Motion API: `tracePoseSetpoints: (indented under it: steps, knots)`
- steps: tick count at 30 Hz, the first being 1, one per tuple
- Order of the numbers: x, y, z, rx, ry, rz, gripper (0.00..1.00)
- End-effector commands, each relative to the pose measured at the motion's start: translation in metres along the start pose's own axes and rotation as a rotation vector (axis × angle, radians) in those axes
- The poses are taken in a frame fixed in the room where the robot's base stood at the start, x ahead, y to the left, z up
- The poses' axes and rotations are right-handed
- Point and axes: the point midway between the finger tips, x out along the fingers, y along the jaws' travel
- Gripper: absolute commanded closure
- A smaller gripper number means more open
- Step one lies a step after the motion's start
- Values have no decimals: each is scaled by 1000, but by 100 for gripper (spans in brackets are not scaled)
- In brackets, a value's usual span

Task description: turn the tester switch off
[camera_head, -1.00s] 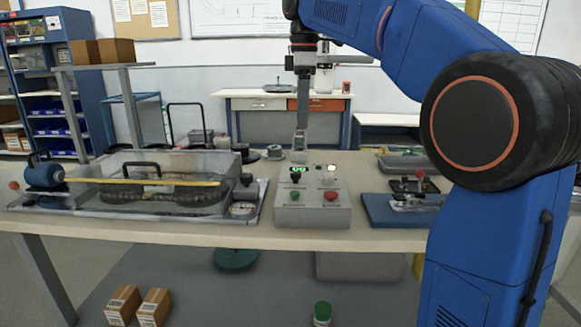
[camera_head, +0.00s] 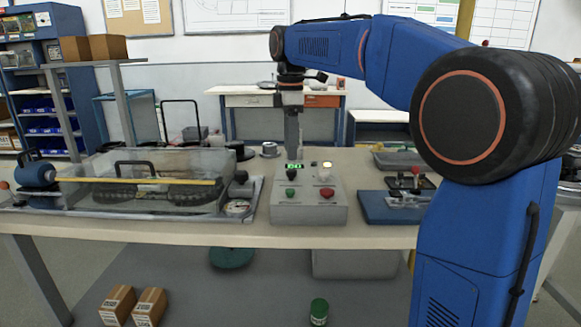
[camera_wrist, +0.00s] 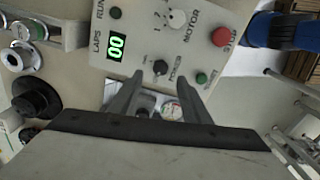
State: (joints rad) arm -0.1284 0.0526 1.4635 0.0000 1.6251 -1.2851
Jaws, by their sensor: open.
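The grey control box (camera_head: 310,210) stands on the bench. The wrist view also shows the box's panel (camera_wrist: 140,45). Its black knob marked POWER (camera_wrist: 160,67) lies just beyond my fingertips; the same knob (camera_head: 292,178) is small in the head view. I cannot read which way it points. The LAPS display (camera_wrist: 116,47) is lit green and reads 00. My gripper (camera_wrist: 158,84) is open and empty, its two fingers pointing at the panel on either side of the knob. In the head view my gripper (camera_head: 292,150) hangs down over the box's far side.
On the panel are a white MOTOR knob (camera_wrist: 177,18), a red STOP button (camera_wrist: 221,36) and a green button (camera_wrist: 201,77). The clear-covered track (camera_head: 140,185) is left of the box; a blue tray (camera_head: 385,207) is right.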

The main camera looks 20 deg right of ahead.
Motion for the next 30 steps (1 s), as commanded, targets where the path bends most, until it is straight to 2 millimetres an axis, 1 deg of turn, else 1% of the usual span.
tracePoseSetpoints:
  steps: [1, 6, 12, 17, 24, 25, 26, 27, 30]
  knots:
    - [10, -1, 0, 0, -1, -3, 57]
    - [37, -1, 0, 0, -1, -2, 57]
    - [58, 0, 0, 0, 0, -1, 57]
    - [64, 0, 0, 0, 0, 0, 57]
    - [65, 0, 0, 0, 0, 0, 57]
    - [65, 0, 0, 0, 0, 0, 59]
    - [65, 0, 0, 0, 0, 0, 66]
    - [65, 0, 0, 0, 0, 0, 76]
    - [65, 0, 0, 0, 0, 0, 98]
